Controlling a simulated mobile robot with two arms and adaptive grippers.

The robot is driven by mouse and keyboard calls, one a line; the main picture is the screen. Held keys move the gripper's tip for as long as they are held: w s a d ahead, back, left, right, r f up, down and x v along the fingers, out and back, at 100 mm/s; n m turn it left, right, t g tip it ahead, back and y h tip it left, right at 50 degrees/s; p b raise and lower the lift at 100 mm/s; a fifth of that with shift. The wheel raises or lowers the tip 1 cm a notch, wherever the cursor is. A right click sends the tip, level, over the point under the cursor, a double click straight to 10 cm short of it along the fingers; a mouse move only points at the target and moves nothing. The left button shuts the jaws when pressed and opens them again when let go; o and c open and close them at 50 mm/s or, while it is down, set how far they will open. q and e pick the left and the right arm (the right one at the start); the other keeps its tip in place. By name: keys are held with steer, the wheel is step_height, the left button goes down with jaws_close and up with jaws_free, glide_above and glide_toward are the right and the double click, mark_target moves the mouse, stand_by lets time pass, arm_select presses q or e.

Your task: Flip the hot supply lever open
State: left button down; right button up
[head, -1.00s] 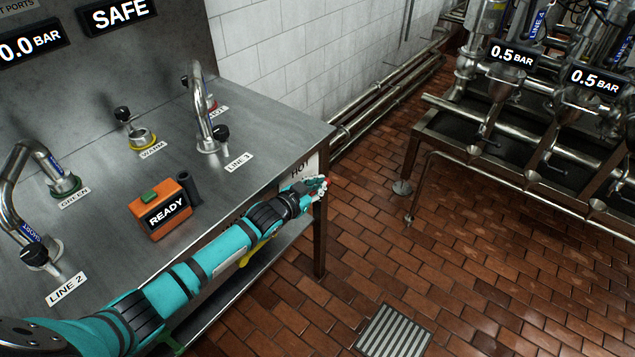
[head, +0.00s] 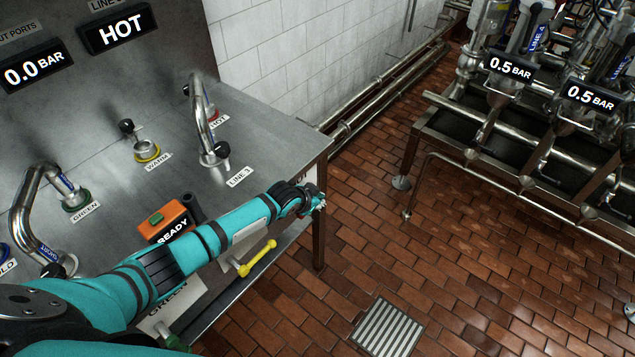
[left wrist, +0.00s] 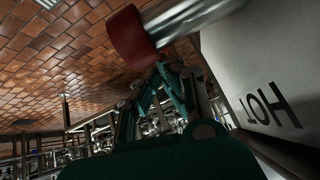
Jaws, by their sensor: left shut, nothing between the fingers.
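In the left wrist view the hot supply lever shows as a bare metal bar with a red end (left wrist: 130,38), close above my left gripper (left wrist: 163,75). The white HOT plate (left wrist: 268,108) lies to the right, upside down in that view. In the head view my left gripper (head: 318,201) is at the bench's right front corner, and I cannot make out the lever there. The left fingers are shut and empty. I cannot tell whether they touch the lever. A display (head: 120,32) on the back panel reads HOT. My right gripper is out of view.
A yellow lever (head: 257,260) is on the bench front below my left arm. Bent pipes, including one at LINE 3 (head: 203,120), and an orange READY box (head: 165,222) stand on the bench top (head: 255,150). Open brick floor (head: 370,250) lies to the right.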

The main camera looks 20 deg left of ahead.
arm_select(q)
steer(key=f+g+y+b, duration=0.1)
steer(key=g, duration=0.1)
steer(key=s+f+g+y+b, duration=0.1)
steer(key=f+g+b, duration=0.1)
steer(key=g, duration=0.1)
steer(key=s+f+g+b, duration=0.1)
steer(key=f+g+b, duration=0.1)
steer(key=shift+s+a+f+g+y, duration=0.2)
steer(key=shift+a+g+y, duration=0.1)
steer(key=shift+a+y, duration=0.1)
stand_by(0.5)
steer(key=shift+r, duration=0.15)
stand_by(0.3)
